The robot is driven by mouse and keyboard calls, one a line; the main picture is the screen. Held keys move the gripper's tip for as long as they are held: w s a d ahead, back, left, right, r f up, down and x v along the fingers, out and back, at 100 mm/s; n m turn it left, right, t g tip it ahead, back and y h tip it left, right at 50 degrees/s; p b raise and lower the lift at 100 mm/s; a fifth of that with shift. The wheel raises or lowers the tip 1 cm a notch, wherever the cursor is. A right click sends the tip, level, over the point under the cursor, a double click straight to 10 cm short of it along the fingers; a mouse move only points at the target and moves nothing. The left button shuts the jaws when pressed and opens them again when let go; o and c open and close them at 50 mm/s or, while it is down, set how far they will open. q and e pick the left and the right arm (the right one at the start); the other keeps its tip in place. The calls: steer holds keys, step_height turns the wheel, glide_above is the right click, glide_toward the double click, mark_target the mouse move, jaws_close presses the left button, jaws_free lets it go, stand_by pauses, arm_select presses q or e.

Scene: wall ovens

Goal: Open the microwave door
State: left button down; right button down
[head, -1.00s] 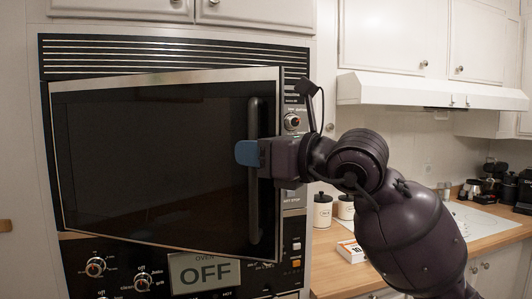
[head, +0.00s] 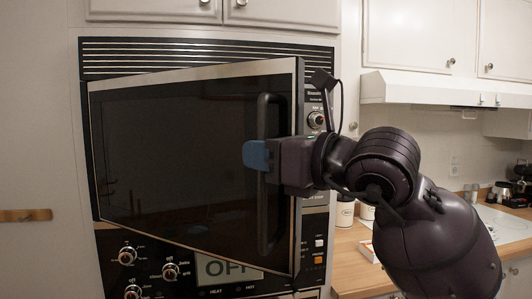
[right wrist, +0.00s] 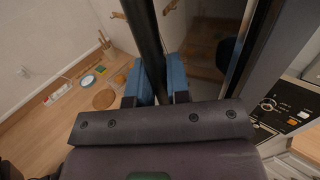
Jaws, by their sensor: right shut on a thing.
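The microwave door (head: 180,150) is a dark glass panel with a pale metal frame. It is hinged on the left and stands ajar, its right edge swung out towards me. Its dark vertical handle (head: 268,225) runs along the right side. My right gripper (head: 256,155), with blue fingertips, is shut on the handle at about mid-height. In the right wrist view the handle (right wrist: 147,40) passes between the two blue fingers (right wrist: 155,82). My left gripper is not in view.
A control panel with knobs (head: 127,256) and an OFF display (head: 229,267) lies below the door. To the right are a wooden counter (head: 350,262), white canisters (head: 345,212) and a range hood (head: 440,90). Cabinets (head: 225,10) are above.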

steer(key=c, duration=1.2)
jaws_free()
steer(key=shift+c, duration=0.2)
steer(key=shift+o, duration=0.7)
steer(key=b+v, duration=0.1)
steer(key=v, duration=1)
steer(key=shift+b, duration=0.3)
steer(key=shift+c, duration=0.5)
